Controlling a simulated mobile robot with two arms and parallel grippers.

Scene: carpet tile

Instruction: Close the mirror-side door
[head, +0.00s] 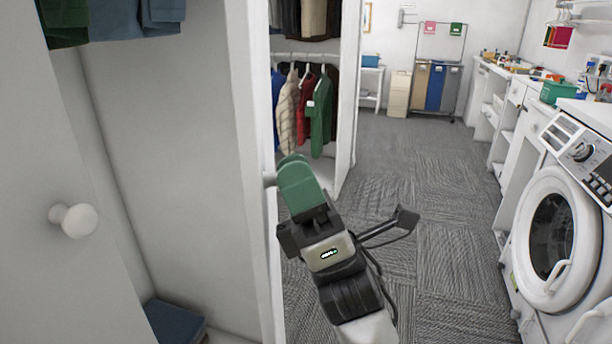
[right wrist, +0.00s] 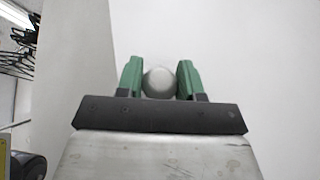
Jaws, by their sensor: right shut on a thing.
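A white wardrobe door (head: 250,130) stands open in the head view, seen nearly edge-on. Its round white knob (head: 269,179) is on the right-hand face. My right gripper (head: 293,173) has its green fingers at this knob. In the right wrist view the knob (right wrist: 159,83) sits between the two fingers, which are shut on it. A second white door (head: 30,200) with a round knob (head: 73,220) is at the near left. No mirror can be made out, so I cannot tell which door is beside it. My left gripper is not in view.
Hanging clothes (head: 305,105) are behind the held door. A washing machine (head: 560,235) stands at the right. The carpet (head: 430,210) between is clear.

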